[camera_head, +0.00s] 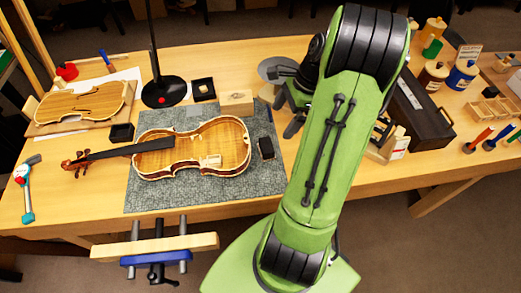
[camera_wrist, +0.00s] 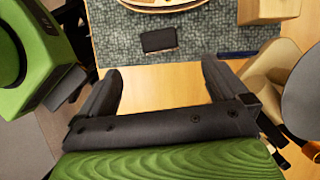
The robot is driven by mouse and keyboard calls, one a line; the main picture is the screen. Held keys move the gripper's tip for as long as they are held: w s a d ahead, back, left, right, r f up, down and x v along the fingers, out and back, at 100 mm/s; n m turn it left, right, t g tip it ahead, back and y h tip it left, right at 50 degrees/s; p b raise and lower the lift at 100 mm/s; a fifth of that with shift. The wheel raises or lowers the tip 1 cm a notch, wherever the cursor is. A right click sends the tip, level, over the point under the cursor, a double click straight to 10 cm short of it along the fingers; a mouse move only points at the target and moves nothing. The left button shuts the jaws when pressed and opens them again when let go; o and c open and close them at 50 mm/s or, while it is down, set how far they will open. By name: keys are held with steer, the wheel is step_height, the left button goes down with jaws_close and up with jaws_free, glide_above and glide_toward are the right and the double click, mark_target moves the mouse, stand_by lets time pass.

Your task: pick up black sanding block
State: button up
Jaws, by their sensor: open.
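The black sanding block (camera_head: 265,148) lies on the grey mat, just right of the violin body (camera_head: 232,135). In the wrist view the block (camera_wrist: 158,40) lies flat near the mat's edge, ahead of the fingertips. My gripper (camera_wrist: 162,78) is open, with nothing between its fingers and bare wood showing between them. In the head view my gripper (camera_head: 285,98) is partly hidden by my green arm, over the bench right of the mat and apart from the block.
A pale wooden block (camera_head: 236,101) stands behind the sanding block; it also shows in the wrist view (camera_wrist: 268,10). A lamp base (camera_head: 163,92) and a small black box (camera_head: 204,89) stand at the back. A dark toolbox (camera_head: 420,110) is right of my arm.

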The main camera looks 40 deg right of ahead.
mark_target(267, 145)
steer(key=b+x, duration=0.5)
steer(key=x, duration=0.8)
steer(key=shift+s, duration=0.1)
steer(key=shift+r, duration=0.15)
steer(key=shift+c, duration=0.3)
steer(key=c, duration=1)
step_height(267, 145, up, 10)
steer(key=p, duration=0.4)
steer(key=shift+c, duration=0.2)
